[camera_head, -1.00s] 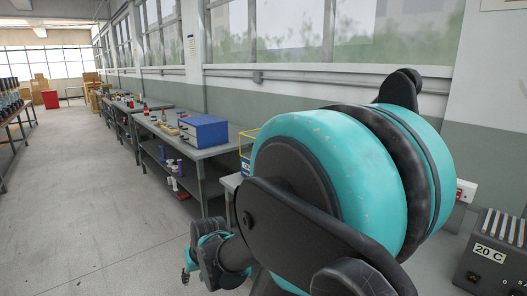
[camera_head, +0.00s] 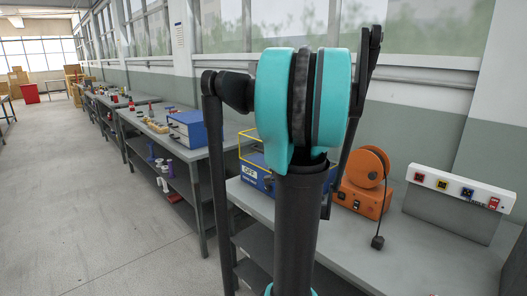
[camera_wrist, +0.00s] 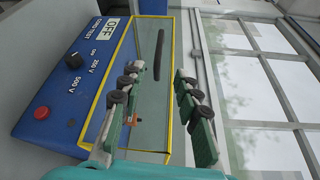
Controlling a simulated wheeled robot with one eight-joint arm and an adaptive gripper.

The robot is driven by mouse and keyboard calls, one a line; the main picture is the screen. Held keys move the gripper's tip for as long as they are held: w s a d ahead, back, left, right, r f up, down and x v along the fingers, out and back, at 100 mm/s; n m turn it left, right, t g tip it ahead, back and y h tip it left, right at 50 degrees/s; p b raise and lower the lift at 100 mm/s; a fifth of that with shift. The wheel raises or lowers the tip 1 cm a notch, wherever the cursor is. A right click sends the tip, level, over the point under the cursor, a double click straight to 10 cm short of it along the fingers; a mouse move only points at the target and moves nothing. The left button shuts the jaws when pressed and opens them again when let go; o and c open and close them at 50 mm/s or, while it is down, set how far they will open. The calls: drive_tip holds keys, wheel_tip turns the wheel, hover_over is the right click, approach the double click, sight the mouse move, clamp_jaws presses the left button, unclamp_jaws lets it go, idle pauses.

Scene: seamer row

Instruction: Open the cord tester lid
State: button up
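The cord tester is a blue box (camera_head: 250,178) on the bench, partly hidden behind my arm in the head view. Its yellow-framed clear lid (camera_head: 246,147) stands above the box and looks closed. In the wrist view its blue panel (camera_wrist: 62,95) shows an OFF label, voltage marks, a black knob and a red button. The clear lid (camera_wrist: 143,85) carries a dark bar-shaped handle (camera_wrist: 158,55). My gripper (camera_wrist: 157,80) is open and empty. In that picture its fingers point toward the handle, one on each side; I cannot tell the gap. The head view hides my fingertips.
An orange machine (camera_head: 366,186) with a hanging cord stands right of the tester. Further right is a white panel with coloured sockets (camera_head: 452,189). A separate blue box (camera_head: 187,129) sits on the bench to the left. Open floor (camera_head: 95,215) lies left.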

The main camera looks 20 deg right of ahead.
sight(261, 152)
drive_tip(key=w, duration=1)
drive_tip(key=w+f, duration=0.1)
drive_tip(key=w, duration=0.5)
drive_tip(key=shift+w+d+f, duration=0.1)
drive_tip(key=shift+d, duration=0.05)
drive_tip(key=shift+c, duration=0.4)
clamp_jaws()
